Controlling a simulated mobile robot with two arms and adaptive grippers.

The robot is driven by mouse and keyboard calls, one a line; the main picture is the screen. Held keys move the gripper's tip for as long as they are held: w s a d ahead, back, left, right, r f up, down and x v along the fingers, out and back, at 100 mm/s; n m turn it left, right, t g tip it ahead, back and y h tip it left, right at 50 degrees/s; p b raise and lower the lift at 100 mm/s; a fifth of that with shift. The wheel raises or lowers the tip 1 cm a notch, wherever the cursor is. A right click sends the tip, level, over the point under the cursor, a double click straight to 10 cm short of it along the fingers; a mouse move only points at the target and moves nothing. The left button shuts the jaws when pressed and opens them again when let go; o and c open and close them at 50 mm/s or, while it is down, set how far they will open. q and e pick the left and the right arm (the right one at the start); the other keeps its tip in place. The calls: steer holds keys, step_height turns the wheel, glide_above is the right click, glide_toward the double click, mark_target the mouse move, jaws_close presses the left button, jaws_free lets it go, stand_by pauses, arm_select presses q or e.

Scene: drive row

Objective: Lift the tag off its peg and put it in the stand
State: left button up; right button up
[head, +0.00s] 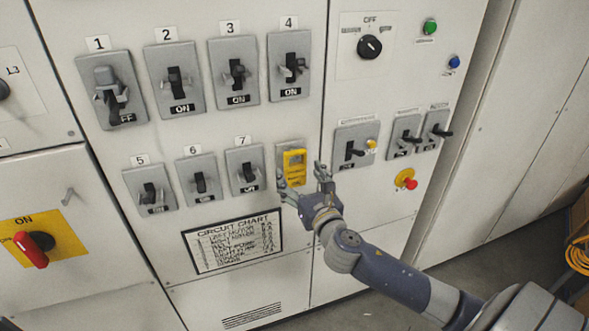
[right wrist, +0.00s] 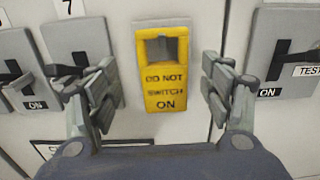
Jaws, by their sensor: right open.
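The yellow tag (head: 294,166) hangs on a grey plate (head: 284,146) to the right of switch 7. In the right wrist view the tag (right wrist: 162,82) is upright, has a window near its top and reads "DO NOT SWITCH ON". My right gripper (head: 306,182) is open in front of the tag. In the right wrist view its fingers (right wrist: 162,88) are to the left and right of the tag, with a gap on each side. I cannot identify a stand. My left gripper is not in view.
A circuit chart (head: 232,241) is below left. A red stop button (head: 405,179) and small switches are at right. A small metal peg (head: 71,196) sticks out of the left panel.

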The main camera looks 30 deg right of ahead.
mark_target(296, 168)
steer(key=x, duration=0.2)
steer(key=p+x, duration=0.1)
steer(key=x, duration=0.1)
steer(key=shift+s+d, duration=0.1)
steer(key=shift+d, duration=0.1)
steer(key=shift+w+d+f, duration=0.1)
steer(key=shift+w+f, duration=0.05)
steer(key=shift+w, duration=0.45)
steer(key=shift+s, duration=0.1)
steer(key=c, duration=1.2)
